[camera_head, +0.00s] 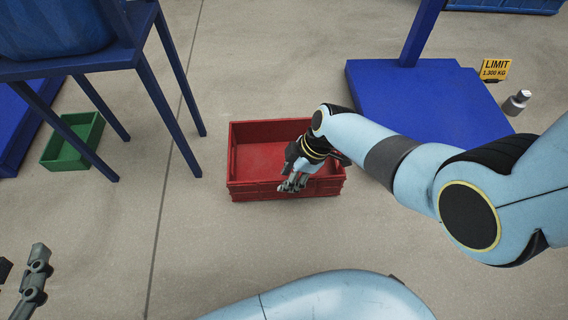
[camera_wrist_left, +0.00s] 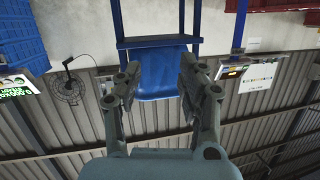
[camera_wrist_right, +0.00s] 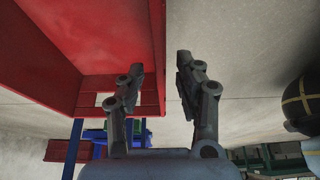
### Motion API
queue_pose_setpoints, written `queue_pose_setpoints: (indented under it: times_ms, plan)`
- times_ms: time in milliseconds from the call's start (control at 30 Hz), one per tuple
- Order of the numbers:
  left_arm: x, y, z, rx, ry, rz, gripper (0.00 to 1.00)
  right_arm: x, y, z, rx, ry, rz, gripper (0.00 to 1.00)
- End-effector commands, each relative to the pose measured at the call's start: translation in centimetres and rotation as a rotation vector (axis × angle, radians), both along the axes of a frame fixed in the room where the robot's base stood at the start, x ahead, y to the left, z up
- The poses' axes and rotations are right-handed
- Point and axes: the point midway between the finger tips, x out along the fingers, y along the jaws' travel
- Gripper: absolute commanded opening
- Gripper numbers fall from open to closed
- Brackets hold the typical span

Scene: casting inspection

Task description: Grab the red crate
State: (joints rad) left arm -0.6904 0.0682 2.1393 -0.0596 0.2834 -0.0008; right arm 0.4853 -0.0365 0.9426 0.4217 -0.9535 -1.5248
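The red crate (camera_head: 262,133), open-topped and empty as far as I see, sits on the floor in the middle of the head view. My right gripper (camera_head: 292,184) is at its near wall, right of the middle, and hides part of it. In the right wrist view the fingers (camera_wrist_right: 161,68) are apart. The edge of a red crate wall (camera_wrist_right: 157,50) shows between them; I cannot tell whether they touch it. My left gripper (camera_head: 36,270) is partly in view at the lower left, away from the crate. In the left wrist view its fingers (camera_wrist_left: 160,72) are apart and empty.
A blue stand (camera_head: 150,50) with legs and a green crate (camera_head: 75,140) are on the left. A blue platform (camera_head: 425,100) is at the back right, beside a yellow limit sign (camera_head: 495,69) and a small metal weight (camera_head: 516,102). Floor left of and before the red crate is clear.

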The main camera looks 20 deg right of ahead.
Motion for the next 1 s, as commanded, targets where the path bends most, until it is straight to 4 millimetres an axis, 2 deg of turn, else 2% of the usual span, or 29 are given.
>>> queue_pose_setpoints:
  times_ms: [167,500,767,1000]
  plan:
    - [2.1,-0.3,2.8,0.0,-0.127,-0.013,0.4,0.0,0.2,-0.7,0.001,0.002,0.0,0.35]
    - [5.2,-1.1,10.3,0.001,-0.446,-0.052,0.4,0.1,0.8,-2.0,0.0,0.001,-0.001,0.35]
    - [6.0,-1.9,16.5,0.001,-0.712,-0.085,0.4,0.2,1.2,-3.2,0.0,0.001,-0.001,0.35]
    - [5.1,-2.6,21.9,0.003,-0.969,-0.121,0.4,0.3,1.6,-4.3,0.0,0.003,-0.001,0.35]
